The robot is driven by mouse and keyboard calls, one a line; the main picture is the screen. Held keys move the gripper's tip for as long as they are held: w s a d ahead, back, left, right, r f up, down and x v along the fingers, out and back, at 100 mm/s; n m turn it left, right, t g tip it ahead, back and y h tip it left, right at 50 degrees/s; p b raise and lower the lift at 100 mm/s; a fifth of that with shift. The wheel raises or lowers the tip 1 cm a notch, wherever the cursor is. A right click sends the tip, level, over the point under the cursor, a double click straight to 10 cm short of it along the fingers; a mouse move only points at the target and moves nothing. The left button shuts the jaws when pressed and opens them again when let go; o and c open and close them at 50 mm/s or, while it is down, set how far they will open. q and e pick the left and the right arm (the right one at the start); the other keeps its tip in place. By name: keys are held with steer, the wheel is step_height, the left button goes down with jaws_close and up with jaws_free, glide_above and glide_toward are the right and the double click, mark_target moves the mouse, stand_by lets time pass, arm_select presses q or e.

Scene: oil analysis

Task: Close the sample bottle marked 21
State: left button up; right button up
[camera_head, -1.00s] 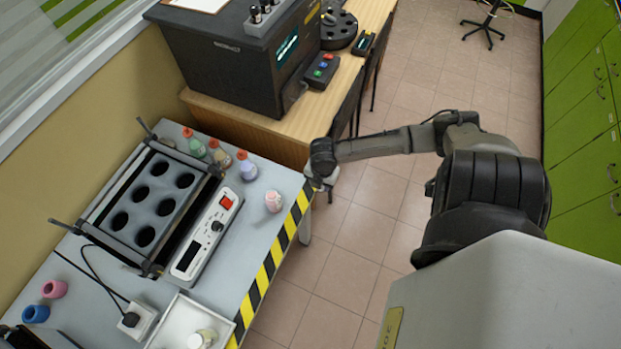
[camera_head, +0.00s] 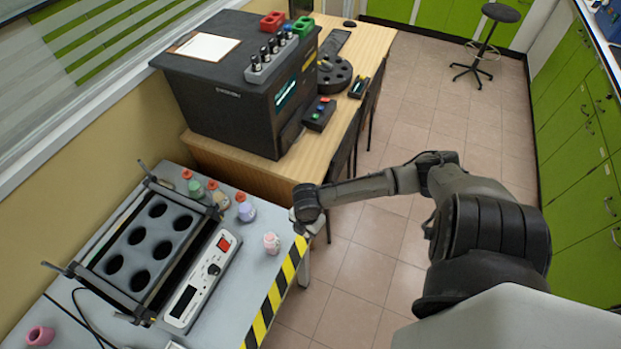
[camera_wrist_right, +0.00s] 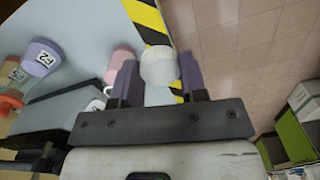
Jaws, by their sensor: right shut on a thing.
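My right gripper (camera_head: 306,226) is over the bench's striped corner in the head view. In the right wrist view its fingers (camera_wrist_right: 159,80) are shut on a white round cap-like piece (camera_wrist_right: 158,65). A small pink bottle (camera_head: 271,243) stands upright on the bench, left of the gripper. It also shows in the wrist view (camera_wrist_right: 121,63), partly behind the left finger. A purple bottle (camera_head: 246,210) with a reddish top stands farther left; its label in the wrist view (camera_wrist_right: 43,58) is hard to read. I cannot tell which bottle is marked 21. My left gripper is not in view.
A heating block (camera_head: 150,245) with several round wells and a white control box (camera_head: 199,284) occupy the bench. Other capped bottles (camera_head: 215,193) stand behind the block. A black analyser (camera_head: 240,90) stands on the wooden desk. A pink ring-like piece (camera_head: 40,338) lies at lower left.

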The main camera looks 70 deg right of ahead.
steer(key=w+a+r+m, duration=0.8)
steer(key=w+a+r, duration=0.6)
steer(key=r, duration=0.1)
steer(key=w+a+r+m, duration=0.1)
steer(key=a+r+m, duration=0.1)
steer(key=r, duration=0.7)
steer(key=w+a+r+m, duration=0.2)
steer(key=r+m, duration=0.3)
steer(key=r, duration=0.4)
steer(key=shift+w+a, duration=0.3)
steer(key=shift+a, duration=0.55)
